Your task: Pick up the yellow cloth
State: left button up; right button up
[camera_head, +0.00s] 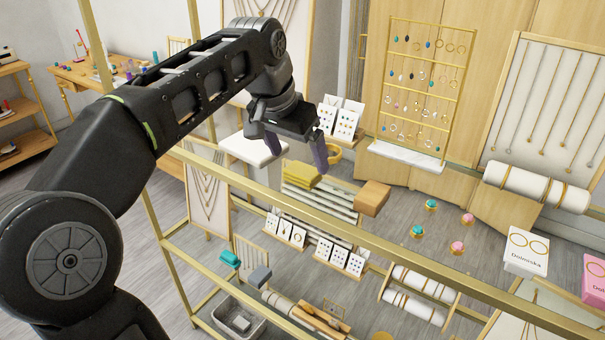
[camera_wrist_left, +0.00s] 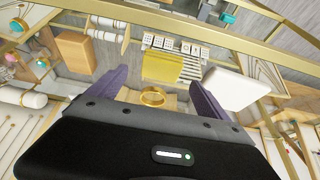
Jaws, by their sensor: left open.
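The yellow cloth (camera_head: 300,174) lies folded on a light striped stack, just below my left gripper in the head view. In the left wrist view the cloth (camera_wrist_left: 162,68) shows as a yellow rectangle beyond and between the fingertips. My left gripper (camera_head: 296,152) is open and empty, with its purple fingers pointing down above the cloth, apart from it. Both fingers (camera_wrist_left: 158,88) also show in the left wrist view. My right gripper is in neither view.
A gold rail (camera_head: 380,243) crosses in front of the display. A gold ring-shaped piece (camera_wrist_left: 152,97) lies near the fingers. A white block (camera_head: 252,149) and a brown block (camera_head: 371,198) flank the cloth. An earring rack (camera_head: 421,92) stands at the back.

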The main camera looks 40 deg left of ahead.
aim_at(301, 170)
pick_arm(q)
jog(key=x, duration=0.4)
jog(key=shift+a+f+p, duration=0.1)
jog(key=shift+f+p, duration=0.2)
jog(key=shift+f, duration=0.05)
jog(key=shift+s, duration=0.1)
jog(key=shift+c, duration=0.4)
jog(key=c, duration=1.4)
